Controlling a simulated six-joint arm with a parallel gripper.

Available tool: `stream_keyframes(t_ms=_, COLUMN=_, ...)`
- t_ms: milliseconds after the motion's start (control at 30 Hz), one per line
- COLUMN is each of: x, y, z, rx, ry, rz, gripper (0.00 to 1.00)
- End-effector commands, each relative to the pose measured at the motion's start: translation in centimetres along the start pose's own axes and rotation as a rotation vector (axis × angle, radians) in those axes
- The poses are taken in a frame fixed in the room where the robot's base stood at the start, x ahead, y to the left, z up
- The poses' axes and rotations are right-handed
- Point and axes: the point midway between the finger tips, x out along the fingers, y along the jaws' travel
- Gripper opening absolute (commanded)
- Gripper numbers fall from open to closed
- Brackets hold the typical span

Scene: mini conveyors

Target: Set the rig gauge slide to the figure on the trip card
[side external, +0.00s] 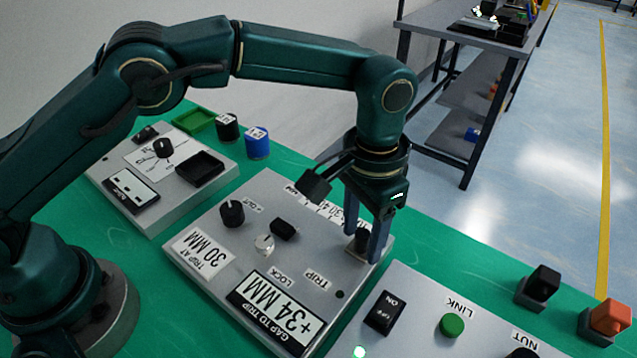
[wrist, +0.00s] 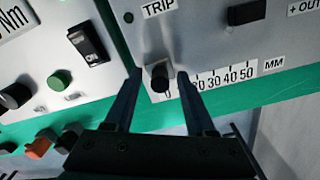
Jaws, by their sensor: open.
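The rig gauge slide has a black knob (wrist: 158,76) near the low end of its scale (wrist: 225,78), marked in tens up to 50 MM. The knob (side external: 362,241) also shows in the side view, partly hidden by a finger. My gripper (side external: 365,248) is open and points down, with one finger on each side of the knob; I cannot tell whether either finger touches it. My gripper (wrist: 159,80) also straddles it in the wrist view. The gap display (side external: 274,311) reads +34 MM.
A panel with an ON/OFF rocker (side external: 384,313) and green button (side external: 453,325) stands close on the right.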

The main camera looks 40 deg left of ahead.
Motion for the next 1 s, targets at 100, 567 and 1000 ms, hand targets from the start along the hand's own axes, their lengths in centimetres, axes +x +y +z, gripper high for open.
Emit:
stream_keyframes(t_ms=100, x=0.02, y=0.00, z=0.00, rx=0.000, ry=0.000, rz=0.000, gripper=0.56)
stream_keyframes(t_ms=567, x=-0.03, y=-0.01, z=0.01, rx=0.000, ry=0.000, rz=0.000, gripper=0.00)
stream_keyframes(t_ms=1000, x=-0.06, y=-0.01, z=0.01, rx=0.000, ry=0.000, rz=0.000, gripper=0.00)
